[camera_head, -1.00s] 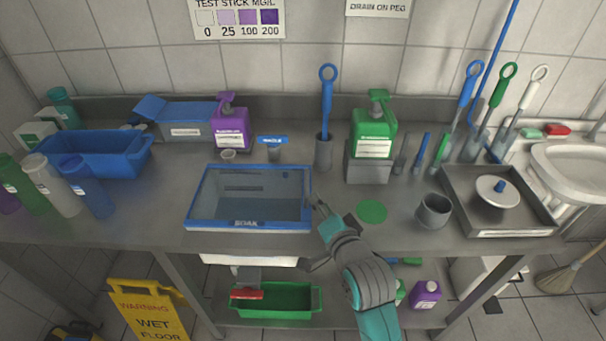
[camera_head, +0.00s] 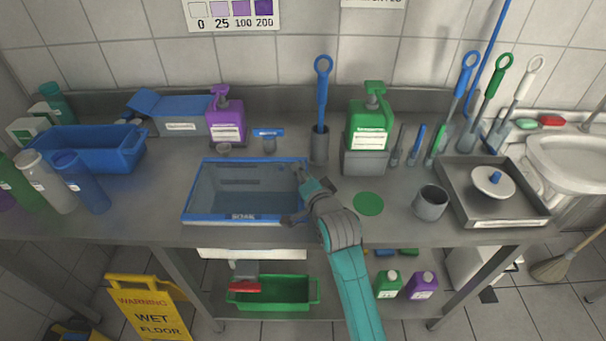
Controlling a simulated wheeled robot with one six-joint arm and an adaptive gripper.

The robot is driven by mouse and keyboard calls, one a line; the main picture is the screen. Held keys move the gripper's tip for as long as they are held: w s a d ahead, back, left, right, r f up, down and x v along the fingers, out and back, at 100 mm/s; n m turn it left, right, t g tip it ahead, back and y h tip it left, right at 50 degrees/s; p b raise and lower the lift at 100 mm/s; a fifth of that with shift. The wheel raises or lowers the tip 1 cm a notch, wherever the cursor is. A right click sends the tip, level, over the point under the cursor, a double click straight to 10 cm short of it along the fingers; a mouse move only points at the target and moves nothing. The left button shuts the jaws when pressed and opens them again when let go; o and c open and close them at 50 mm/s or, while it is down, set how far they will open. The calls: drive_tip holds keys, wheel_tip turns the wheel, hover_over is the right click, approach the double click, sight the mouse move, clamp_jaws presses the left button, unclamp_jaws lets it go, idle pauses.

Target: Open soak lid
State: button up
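The soak tank (camera_head: 247,217) is set on the metal counter, left of centre, with a blue rim and a front label. A see-through lid (camera_head: 245,178) covers it and looks flat and closed. My gripper (camera_head: 297,192) is at the right edge of the tank, over or against the rim. Its fingers look spread apart, one toward the back of the right rim and one toward the front right corner. I see nothing between them, and I cannot tell whether they touch the lid.
A brush in a grey holder (camera_head: 319,146) and a green pump bottle (camera_head: 369,128) stand behind my gripper. A green disc (camera_head: 368,204), a grey cup (camera_head: 430,203) and a tray (camera_head: 505,217) lie to the right. A blue tub (camera_head: 88,152) stands left.

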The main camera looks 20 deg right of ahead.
clamp_jaws()
drive_tip(key=shift+r, duration=0.1)
